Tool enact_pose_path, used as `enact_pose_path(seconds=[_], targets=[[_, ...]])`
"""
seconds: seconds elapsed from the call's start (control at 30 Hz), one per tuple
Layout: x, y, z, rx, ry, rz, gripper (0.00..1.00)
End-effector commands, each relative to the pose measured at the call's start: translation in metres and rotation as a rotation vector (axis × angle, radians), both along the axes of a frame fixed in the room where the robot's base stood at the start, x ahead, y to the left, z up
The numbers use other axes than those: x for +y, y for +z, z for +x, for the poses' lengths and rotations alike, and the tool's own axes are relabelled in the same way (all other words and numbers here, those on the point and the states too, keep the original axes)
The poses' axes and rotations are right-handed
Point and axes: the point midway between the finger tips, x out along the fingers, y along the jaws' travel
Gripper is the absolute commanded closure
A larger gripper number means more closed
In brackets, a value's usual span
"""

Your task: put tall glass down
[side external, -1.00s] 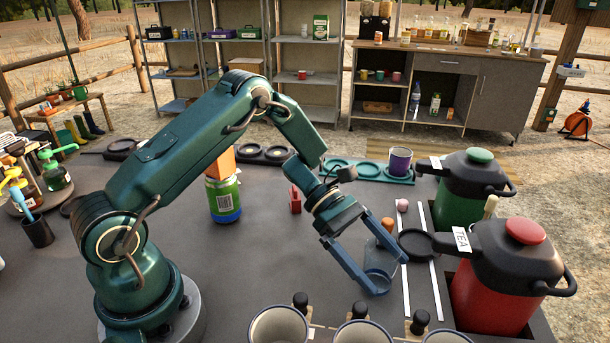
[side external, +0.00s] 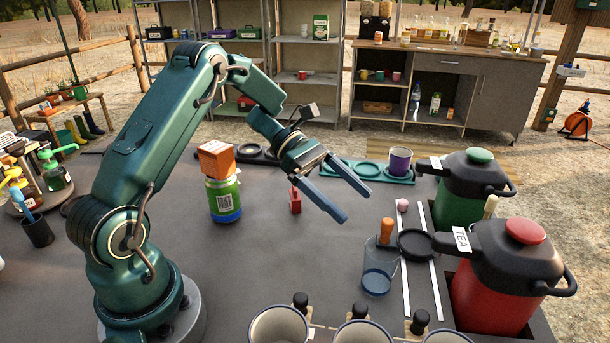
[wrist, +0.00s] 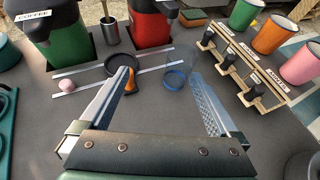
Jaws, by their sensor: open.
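The tall glass (side external: 379,270) is clear with a blue base and stands upright on the grey table, left of the two white strips. It also shows in the wrist view (wrist: 178,74), beyond my fingertips. My gripper (side external: 356,202) is open and empty, raised above the table and up and to the left of the glass, apart from it. In the wrist view the two fingers (wrist: 164,88) are spread wide with nothing between them.
A black round coaster (side external: 416,244) and an orange-handled item (side external: 386,232) are close to the glass. Red (side external: 497,280) and green (side external: 463,190) jugs stand at right. Several mugs (side external: 362,334) line the front. A jar (side external: 223,195) with an orange block stands left.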

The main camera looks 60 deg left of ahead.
Motion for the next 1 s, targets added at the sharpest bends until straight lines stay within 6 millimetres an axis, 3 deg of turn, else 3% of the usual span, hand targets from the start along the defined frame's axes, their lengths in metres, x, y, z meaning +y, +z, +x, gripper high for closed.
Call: enact_pose_path(seconds=[0.2, 0.3, 0.37, 0.43, 0.53, 0.63, 0.77, 0.8, 0.9, 1.0], targets=[[-0.002, 0.084, 0.076, 0.107, 0.662, -0.204, 0.03], [0.011, 0.123, 0.09, 0.212, 0.992, -0.435, 0.03], [0.022, 0.142, 0.088, 0.291, 1.174, -0.602, 0.03], [0.035, 0.158, 0.077, 0.398, 1.37, -0.823, 0.03], [0.05, 0.165, 0.048, 0.585, 1.612, -1.168, 0.03], [0.056, 0.156, 0.006, 0.813, 1.819, -1.529, 0.03], [0.044, 0.124, -0.06, 1.163, 2.041, -1.975, 0.03], [0.036, 0.114, -0.08, -1.206, -1.994, 1.982, 0.03], [0.014, 0.09, -0.125, -1.163, -1.717, 1.772, 0.03], [-0.006, 0.074, -0.158, -1.12, -1.55, 1.609, 0.03]])
